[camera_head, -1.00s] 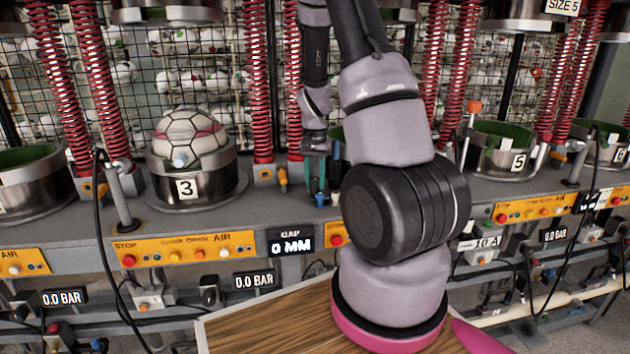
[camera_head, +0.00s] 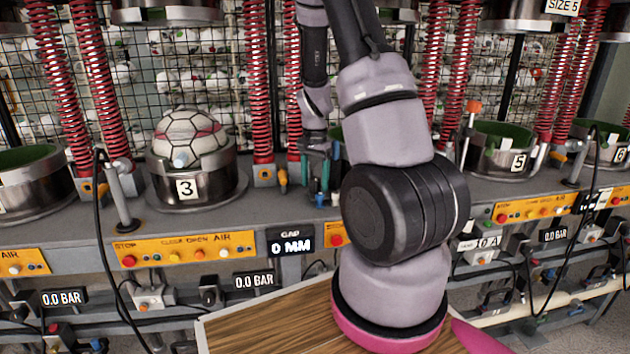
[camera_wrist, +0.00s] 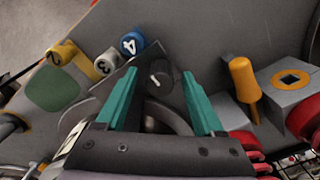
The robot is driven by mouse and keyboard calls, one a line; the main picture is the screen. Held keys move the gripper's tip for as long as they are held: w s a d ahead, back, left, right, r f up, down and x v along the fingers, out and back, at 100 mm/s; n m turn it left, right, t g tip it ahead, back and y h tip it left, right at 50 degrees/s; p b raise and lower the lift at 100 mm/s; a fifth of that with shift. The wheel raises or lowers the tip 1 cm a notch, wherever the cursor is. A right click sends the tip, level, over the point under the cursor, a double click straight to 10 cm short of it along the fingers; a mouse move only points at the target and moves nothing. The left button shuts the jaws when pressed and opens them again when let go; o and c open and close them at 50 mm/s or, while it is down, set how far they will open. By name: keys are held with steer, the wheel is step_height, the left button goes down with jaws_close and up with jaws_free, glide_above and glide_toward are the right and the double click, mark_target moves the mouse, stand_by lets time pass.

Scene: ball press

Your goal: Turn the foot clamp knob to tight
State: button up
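A dark round knob (camera_wrist: 159,78) with a short white pointer line sits on a grey plate in the wrist view; I take it as the foot clamp knob, though no label on it is readable. My gripper (camera_wrist: 158,90) is open, its two teal fingers on either side of the knob in that view, with gaps showing between. Whether the fingertips are level with the knob is unclear. In the head view my gripper (camera_head: 327,178) points down over the bench just right of press 3, and I cannot make out the knob there.
Numbered cylinders stand close by in the wrist view: yellow (camera_wrist: 62,54), grey (camera_wrist: 107,63) and blue (camera_wrist: 132,45). An orange handle (camera_wrist: 243,78) and a grey block (camera_wrist: 290,83) are at right. Press 3 (camera_head: 192,185) holds a ball; red springs (camera_head: 258,80) rise behind.

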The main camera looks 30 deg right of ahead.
mark_target(314, 178)
step_height(314, 178, up, 11)
stand_by(0.7)
steer(key=shift+f, duration=0.1)
steer(key=s+a+r+n+t+y, duration=0.1)
steer(key=s+a+r+n+t, duration=0.2)
steer(key=s+a+r, duration=0.3)
steer(key=s+a+r+n+t+y, duration=0.1)
steer(key=s+a+r+n+t, duration=0.3)
steer(key=s+r, duration=0.9)
steer(key=a+r, duration=0.1)
steer(key=a, duration=0.2)
steer(key=shift+s+r, duration=0.25)
steer(key=shift+s, duration=0.1)
